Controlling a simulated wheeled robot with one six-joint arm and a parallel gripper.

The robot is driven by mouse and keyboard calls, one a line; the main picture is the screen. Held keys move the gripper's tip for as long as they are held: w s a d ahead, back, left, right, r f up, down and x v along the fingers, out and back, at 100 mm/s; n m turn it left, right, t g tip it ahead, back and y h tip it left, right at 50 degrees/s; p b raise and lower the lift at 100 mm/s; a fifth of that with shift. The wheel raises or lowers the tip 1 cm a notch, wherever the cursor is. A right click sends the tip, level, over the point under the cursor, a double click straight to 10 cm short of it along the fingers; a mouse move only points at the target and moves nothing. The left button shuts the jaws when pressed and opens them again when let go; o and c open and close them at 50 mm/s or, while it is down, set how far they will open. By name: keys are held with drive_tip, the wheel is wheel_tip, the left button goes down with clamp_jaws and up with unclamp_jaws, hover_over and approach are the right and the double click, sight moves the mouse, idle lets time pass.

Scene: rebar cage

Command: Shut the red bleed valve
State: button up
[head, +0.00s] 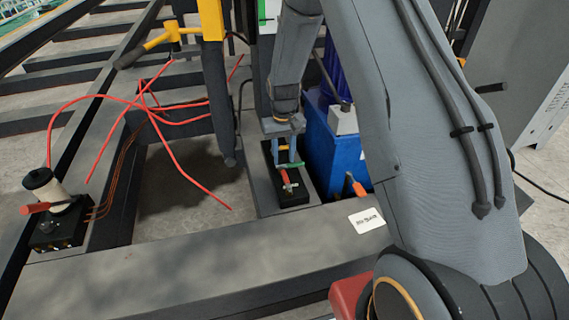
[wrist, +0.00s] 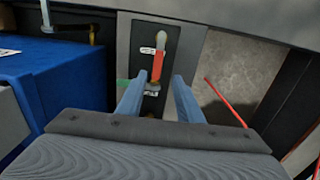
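A small valve with a red lever (head: 287,180) is on a black plate (head: 297,197) beside the blue tank. In the wrist view the red lever (wrist: 157,66) lies lengthwise along the plate, with a pale metal fitting beyond it. My gripper (head: 286,163) is above this valve. In the wrist view my gripper (wrist: 158,80) is open, its two blue-grey fingers apart on either side of the lever's line; contact cannot be told. A second red handle (head: 356,185) sticks out at the foot of the blue tank. Which red handle is the bleed valve is not labelled legibly.
The blue tank (head: 335,150) stands close to my gripper. Red hoses (head: 170,118) curve over the frame at left. A yellow post (head: 212,45) rises behind; a white label (head: 366,221) lies in front.

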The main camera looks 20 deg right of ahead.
sight(285, 177)
drive_tip(key=shift+d+f, duration=0.2)
drive_tip(key=shift+f, duration=0.1)
wheel_tip(285, 177, down, 7)
drive_tip(key=shift+f+b, duration=0.15)
drive_tip(key=shift+b, duration=0.65)
drive_tip(key=shift+c, duration=0.5)
clamp_jaws()
